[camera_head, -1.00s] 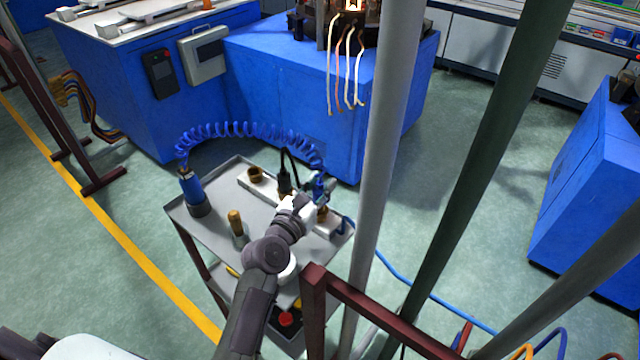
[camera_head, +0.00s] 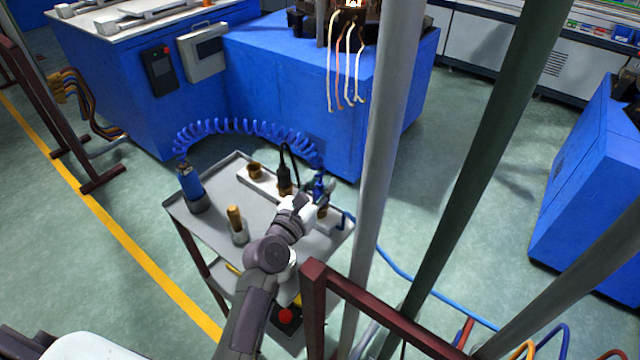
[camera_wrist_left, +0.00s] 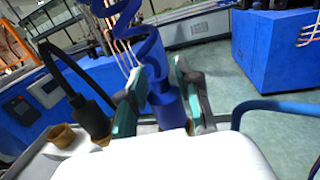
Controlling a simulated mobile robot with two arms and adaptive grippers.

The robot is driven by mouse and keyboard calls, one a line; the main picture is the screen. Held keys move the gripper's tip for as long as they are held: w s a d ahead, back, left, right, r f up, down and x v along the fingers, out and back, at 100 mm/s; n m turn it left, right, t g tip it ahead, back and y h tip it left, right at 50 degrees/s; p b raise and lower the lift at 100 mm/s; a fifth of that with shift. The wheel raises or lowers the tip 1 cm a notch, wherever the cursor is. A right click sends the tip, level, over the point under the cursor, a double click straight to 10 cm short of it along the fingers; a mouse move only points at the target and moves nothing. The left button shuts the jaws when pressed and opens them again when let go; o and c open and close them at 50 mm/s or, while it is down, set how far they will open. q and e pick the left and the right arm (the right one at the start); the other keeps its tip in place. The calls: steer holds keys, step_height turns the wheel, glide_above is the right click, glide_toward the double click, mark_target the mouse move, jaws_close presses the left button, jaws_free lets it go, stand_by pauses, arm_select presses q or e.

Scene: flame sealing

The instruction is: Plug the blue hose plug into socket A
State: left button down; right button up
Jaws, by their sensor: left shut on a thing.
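The blue hose plug (camera_head: 319,188) is at the right end of the white socket strip (camera_head: 260,187) on the cart, with the coiled blue hose running from its top. My left gripper (camera_head: 316,197) is shut on it; the left wrist view shows the blue plug (camera_wrist_left: 163,105) upright between the two fingers (camera_wrist_left: 158,98). A brass socket (camera_head: 322,212) shows just below the plug; whether the plug is seated is hidden. A black plug (camera_head: 284,178) stands in the middle socket. The left brass socket (camera_head: 254,170) is empty. I cannot read any socket letters. My right gripper is out of view.
A blue cylinder (camera_head: 191,187) at the coil's other end and a brass-topped piece (camera_head: 236,222) stand on the grey cart (camera_head: 215,190). A grey post (camera_head: 382,150) and a dark red frame (camera_head: 313,300) are close to the right. Blue machine cabinets (camera_head: 300,95) stand behind.

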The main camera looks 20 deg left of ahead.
arm_select(q)
steer(key=shift+f, duration=0.1)
steer(key=c, duration=0.7)
jaws_free()
steer(key=shift+r+p, duration=4.5)
steer(key=shift+p, duration=0.4)
steer(key=shift+s+f, duration=0.1)
